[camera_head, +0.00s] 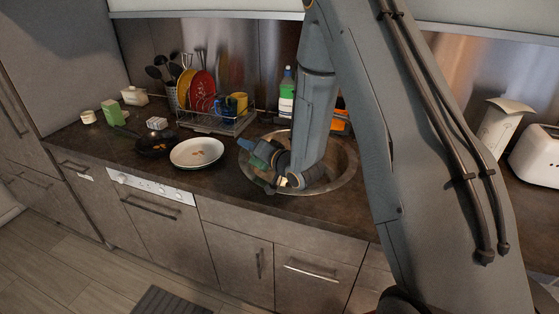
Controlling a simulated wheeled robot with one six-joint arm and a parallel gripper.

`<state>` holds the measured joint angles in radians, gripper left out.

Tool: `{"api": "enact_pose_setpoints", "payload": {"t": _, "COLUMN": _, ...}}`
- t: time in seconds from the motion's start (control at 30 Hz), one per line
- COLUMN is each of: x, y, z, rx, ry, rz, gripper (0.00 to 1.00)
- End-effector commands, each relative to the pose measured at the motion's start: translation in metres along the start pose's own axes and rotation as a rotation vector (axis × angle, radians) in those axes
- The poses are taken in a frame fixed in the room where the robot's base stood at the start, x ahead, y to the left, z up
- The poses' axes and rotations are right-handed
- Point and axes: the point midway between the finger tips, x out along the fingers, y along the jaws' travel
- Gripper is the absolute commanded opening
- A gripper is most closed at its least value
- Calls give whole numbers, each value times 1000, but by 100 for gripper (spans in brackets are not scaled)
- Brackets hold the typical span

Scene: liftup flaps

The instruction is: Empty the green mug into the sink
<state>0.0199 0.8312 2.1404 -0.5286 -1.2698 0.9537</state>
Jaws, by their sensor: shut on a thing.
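The round metal sink (345,178) is set in the dark counter at the middle of the view. My gripper (262,167) is over the left part of the sink, low and close to its rim. It is shut on a small dark green thing (258,163), which appears to be the green mug. Only a little of the mug shows between the gripper parts. I cannot make out its opening, its tilt or what is in it. My arm hides much of the sink.
A white plate (197,153) with food bits and a dark pan (155,145) lie left of the sink. Behind them stands a dish rack (215,121) with plates and cups. A soap bottle (286,93) stands behind the sink. A white toaster (537,155) is at the right.

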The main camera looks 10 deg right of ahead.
Motion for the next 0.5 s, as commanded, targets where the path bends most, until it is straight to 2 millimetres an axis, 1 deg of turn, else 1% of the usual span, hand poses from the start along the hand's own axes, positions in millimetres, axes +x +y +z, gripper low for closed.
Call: {"api": "enact_pose_setpoints", "payload": {"t": 0.5, "x": 0, "y": 2, "z": -3, "rx": 60, "ry": -11, "rz": 0, "gripper": 0}}
